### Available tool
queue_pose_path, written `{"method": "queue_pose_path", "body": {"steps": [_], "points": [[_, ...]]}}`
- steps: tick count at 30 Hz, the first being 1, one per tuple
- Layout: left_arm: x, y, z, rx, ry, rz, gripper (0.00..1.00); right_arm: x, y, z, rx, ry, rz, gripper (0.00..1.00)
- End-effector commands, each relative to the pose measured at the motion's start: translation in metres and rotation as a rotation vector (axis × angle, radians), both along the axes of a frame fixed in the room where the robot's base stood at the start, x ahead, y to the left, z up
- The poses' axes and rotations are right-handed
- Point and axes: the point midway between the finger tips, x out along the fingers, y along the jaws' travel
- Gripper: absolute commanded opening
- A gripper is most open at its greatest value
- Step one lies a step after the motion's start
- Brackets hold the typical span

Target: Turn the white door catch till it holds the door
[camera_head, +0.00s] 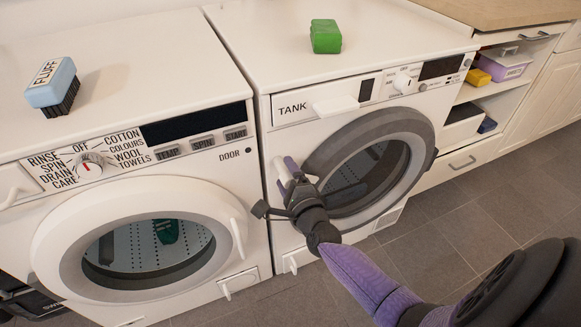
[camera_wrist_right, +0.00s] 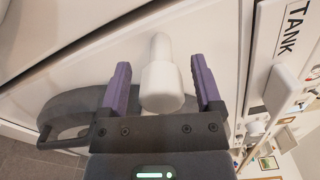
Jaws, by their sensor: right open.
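The white door catch (camera_head: 281,172) is a knob on the front of the right-hand machine, left of its round grey-rimmed door (camera_head: 408,126). The door looks closed against the front. In the right wrist view the catch (camera_wrist_right: 162,82) is a white peg with a thicker near end. My right gripper (camera_head: 287,174) is open, with its purple fingers (camera_wrist_right: 160,88) on either side of the catch. Gaps show between the catch and both fingers in that view. In the head view the gripper partly covers the door's left rim. My left gripper is not in view.
The TANK drawer (camera_head: 335,105) juts out above the catch. A left-hand machine (camera_head: 235,180) stands close beside it, its round door closed. A green block (camera_head: 325,36) and a FLUFF brush (camera_head: 52,84) lie on top. Open shelves (camera_head: 490,90) are at right.

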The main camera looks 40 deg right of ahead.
Motion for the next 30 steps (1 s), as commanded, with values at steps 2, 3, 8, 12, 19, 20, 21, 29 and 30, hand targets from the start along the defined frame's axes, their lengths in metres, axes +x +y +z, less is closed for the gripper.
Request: {"method": "queue_pose_path", "body": {"steps": [2, 3, 8, 12, 19, 20, 21, 29, 30], "points": [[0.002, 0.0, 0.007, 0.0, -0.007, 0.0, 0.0, -0.013, 0.003, 0.003, -0.001, 0.001, 0.0, 0.83], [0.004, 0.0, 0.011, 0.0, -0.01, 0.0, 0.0, -0.022, 0.005, 0.004, -0.002, 0.002, 0.002, 0.83], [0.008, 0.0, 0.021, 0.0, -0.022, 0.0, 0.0, -0.058, 0.014, 0.004, -0.002, 0.002, 0.002, 0.83], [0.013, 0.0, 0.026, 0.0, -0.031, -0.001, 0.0, -0.082, 0.02, 0.002, -0.001, 0.002, 0.002, 0.83], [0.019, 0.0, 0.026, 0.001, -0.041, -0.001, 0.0, -0.093, 0.022, 0.0, -0.001, 0.0, 0.0, 0.83], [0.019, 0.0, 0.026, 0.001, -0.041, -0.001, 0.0, -0.092, 0.022, 0.0, -0.001, 0.0, 0.0, 0.83], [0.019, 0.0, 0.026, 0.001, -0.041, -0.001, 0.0, -0.092, 0.022, 0.0, -0.001, 0.0, 0.0, 0.83], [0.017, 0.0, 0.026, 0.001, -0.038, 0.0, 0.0, -0.092, 0.022, 0.0, 0.0, 0.001, 0.0, 0.83], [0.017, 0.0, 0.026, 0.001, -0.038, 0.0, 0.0, -0.092, 0.022, 0.0, 0.0, 0.001, 0.0, 0.83]]}}
